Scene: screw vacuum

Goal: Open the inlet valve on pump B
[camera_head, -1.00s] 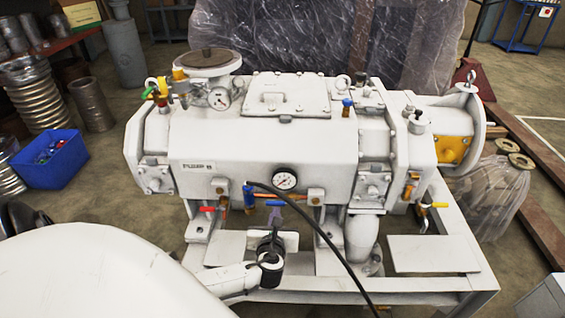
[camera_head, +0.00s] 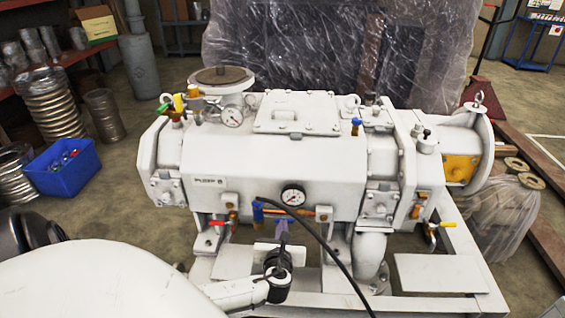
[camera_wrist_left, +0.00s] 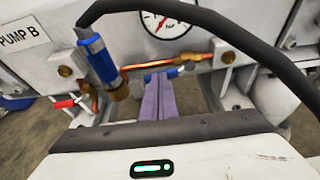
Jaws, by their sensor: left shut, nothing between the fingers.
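Pump B (camera_head: 280,167) is a large white machine on a white frame; its "PUMP B" label (camera_wrist_left: 23,37) shows in the left wrist view. Low on its front are a red-handled valve (camera_head: 218,224) and a small blue handle (camera_head: 283,221). The red handle (camera_wrist_left: 65,103) and the blue handle (camera_wrist_left: 172,74) also show in the left wrist view. No label tells which one is the inlet valve. My left gripper (camera_head: 283,232) is shut and empty, its purple-grey fingers pointing at the pump just below the blue handle. The fingers partly hide that handle, so contact is unclear. My right gripper is out of view.
A black hose (camera_head: 322,245) runs from a blue fitting (camera_head: 258,213) across the pump front, close to my left gripper. A copper pipe and pressure gauge (camera_head: 293,196) sit just above. A yellow-handled valve (camera_head: 443,225) is at right. A blue bin (camera_head: 63,168) stands left.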

